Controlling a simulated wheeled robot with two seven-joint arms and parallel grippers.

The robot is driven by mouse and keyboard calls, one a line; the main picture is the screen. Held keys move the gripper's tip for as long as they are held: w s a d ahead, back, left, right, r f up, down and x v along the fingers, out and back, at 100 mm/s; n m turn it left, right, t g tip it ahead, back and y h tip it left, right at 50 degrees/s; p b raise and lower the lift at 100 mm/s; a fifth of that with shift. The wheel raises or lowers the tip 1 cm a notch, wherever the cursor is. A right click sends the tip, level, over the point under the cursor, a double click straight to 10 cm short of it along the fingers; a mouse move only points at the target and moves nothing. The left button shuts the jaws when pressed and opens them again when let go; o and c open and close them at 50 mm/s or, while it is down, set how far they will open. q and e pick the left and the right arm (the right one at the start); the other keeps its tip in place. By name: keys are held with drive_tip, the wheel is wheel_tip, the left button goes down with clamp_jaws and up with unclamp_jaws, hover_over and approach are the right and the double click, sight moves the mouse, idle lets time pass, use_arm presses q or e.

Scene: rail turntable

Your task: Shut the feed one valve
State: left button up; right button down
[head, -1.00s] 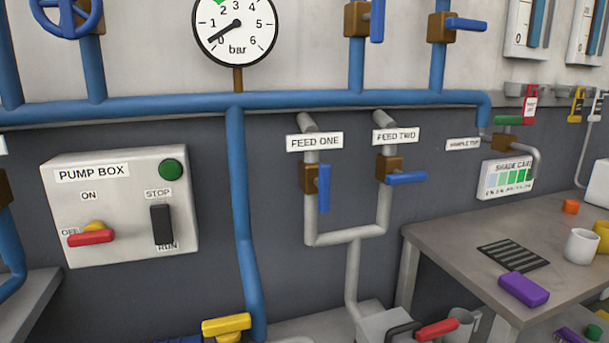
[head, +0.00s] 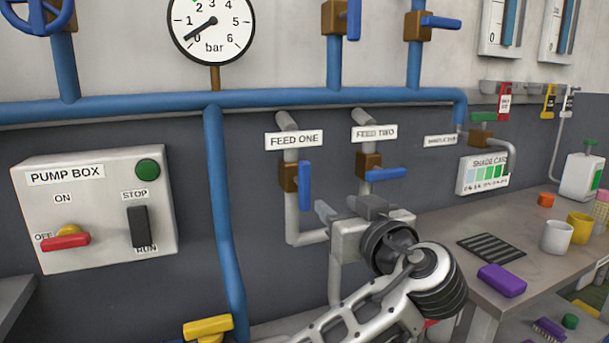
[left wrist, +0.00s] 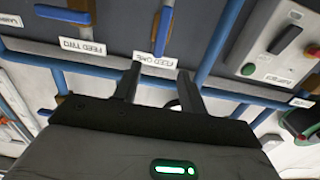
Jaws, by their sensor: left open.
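The feed one valve has a brown body (head: 289,177) and a blue lever (head: 304,186) under the FEED ONE label (head: 293,140). The lever hangs vertically, in line with its grey pipe. In the left wrist view, which is upside down, the blue lever (left wrist: 163,32) shows beyond the fingers. My left gripper (head: 343,209) is open and empty, just below and right of the lever in the head view; it also shows in the left wrist view (left wrist: 159,85). The lever is not between the fingers. My right gripper is out of view.
The feed two valve's blue lever (head: 384,174) lies horizontally just right of feed one. The pump box (head: 95,205) is on the wall at left, and a blue pipe (head: 222,210) runs down between. A bench (head: 530,265) with cups and blocks stands at right.

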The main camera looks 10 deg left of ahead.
sight(307, 175)
use_arm(q)
drive_tip(key=p+x, duration=0.1)
drive_tip(key=x, duration=0.4)
drive_tip(key=p+x, duration=0.1)
drive_tip(key=x, duration=0.4)
drive_tip(key=r+p+x, duration=0.1)
drive_tip(key=x, duration=0.4)
drive_tip(key=shift+w+a+p, duration=0.3)
drive_tip(key=shift+a+p, duration=0.05)
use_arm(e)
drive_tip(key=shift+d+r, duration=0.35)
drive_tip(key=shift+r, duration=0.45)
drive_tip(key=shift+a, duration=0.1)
use_arm(q)
clamp_jaws()
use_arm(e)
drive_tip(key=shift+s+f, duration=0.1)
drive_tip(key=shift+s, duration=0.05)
